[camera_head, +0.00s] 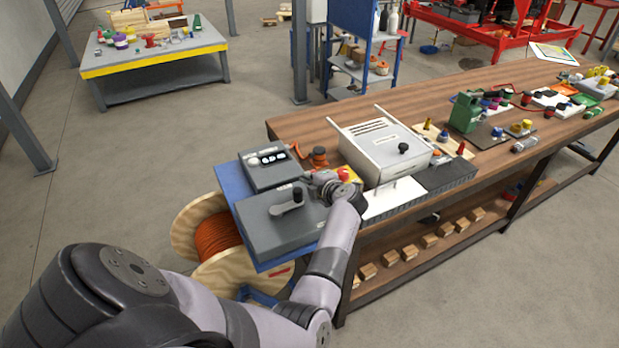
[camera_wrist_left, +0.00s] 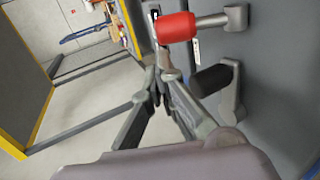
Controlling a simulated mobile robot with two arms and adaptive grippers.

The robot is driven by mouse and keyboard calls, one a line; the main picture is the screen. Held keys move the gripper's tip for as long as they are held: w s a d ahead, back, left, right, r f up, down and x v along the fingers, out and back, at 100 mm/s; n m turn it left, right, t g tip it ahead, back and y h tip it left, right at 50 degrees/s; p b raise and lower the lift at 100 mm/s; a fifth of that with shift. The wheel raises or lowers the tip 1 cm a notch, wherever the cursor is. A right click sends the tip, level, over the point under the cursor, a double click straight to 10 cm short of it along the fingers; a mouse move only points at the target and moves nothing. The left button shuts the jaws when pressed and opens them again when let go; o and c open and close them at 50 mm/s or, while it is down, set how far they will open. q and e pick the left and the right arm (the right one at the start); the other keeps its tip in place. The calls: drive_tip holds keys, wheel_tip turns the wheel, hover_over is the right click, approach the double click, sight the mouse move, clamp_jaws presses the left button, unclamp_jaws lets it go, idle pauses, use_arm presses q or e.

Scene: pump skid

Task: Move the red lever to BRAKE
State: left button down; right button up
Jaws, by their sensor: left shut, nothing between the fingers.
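The red lever shows in the left wrist view as a red cylindrical grip (camera_wrist_left: 176,27) on a grey arm, at the top of the picture. A second lever with a black grip (camera_wrist_left: 212,79) is below it on the same grey panel. My left gripper (camera_wrist_left: 160,82) is shut and empty, its tips just below and left of the red grip; I cannot tell whether they touch. In the head view my left gripper (camera_head: 312,178) is over the back right of the grey lever box (camera_head: 268,228). The red lever cannot be made out clearly there. My right gripper is out of view.
A grey control box (camera_head: 270,170) stands behind the lever box. A large white cased unit (camera_head: 385,148) stands to the right on the wooden bench (camera_head: 300,122). A cable reel (camera_head: 195,215) is on the floor at the bench's left end. Open floor lies to the left.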

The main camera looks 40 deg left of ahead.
use_arm(q)
wheel_tip(320, 180, up, 10)
idle(0.5)
idle(0.4)
